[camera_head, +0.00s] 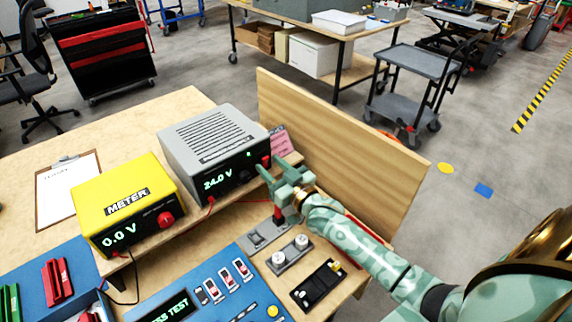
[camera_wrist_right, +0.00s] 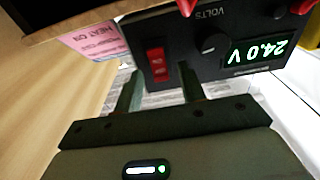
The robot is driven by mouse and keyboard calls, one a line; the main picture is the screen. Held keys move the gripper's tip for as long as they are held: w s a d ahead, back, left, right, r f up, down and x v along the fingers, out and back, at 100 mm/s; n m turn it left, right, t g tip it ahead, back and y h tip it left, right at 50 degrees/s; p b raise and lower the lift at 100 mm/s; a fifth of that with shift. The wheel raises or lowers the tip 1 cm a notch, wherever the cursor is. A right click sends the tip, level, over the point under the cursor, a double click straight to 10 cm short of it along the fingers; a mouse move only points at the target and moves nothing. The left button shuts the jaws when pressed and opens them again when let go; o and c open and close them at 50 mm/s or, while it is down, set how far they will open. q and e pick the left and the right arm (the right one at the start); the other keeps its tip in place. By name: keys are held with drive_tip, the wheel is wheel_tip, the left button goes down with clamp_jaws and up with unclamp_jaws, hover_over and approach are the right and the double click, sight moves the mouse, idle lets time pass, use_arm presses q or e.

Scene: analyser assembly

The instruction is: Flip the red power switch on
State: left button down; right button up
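The grey power supply (camera_head: 203,136) stands on the raised wooden shelf, its display lit at 24.0 V. Its red power switch (camera_wrist_right: 156,66) is a rocker on the black front panel, beside a black knob (camera_wrist_right: 211,43). In the head view the switch (camera_head: 266,161) shows just beyond my right gripper's fingers. My right gripper (camera_wrist_right: 161,87) is open and empty. Its two fingers point at the panel, one on each side of the switch in the wrist view; I cannot tell whether they touch the panel. My left gripper is not in view.
A yellow meter (camera_head: 126,203) reading 0.0 V stands left of the supply. A wooden board (camera_head: 340,150) rises behind my right arm. A blue test panel (camera_head: 200,290) and small grey and black modules lie in front. A pink note (camera_wrist_right: 95,45) is beside the supply.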

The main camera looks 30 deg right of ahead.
drive_tip(key=s+d+f+p, duration=0.1)
drive_tip(key=s+d+p, duration=0.1)
drive_tip(key=s, duration=1.3)
drive_tip(key=shift+s+d, duration=0.15)
drive_tip(key=shift+s, duration=0.2)
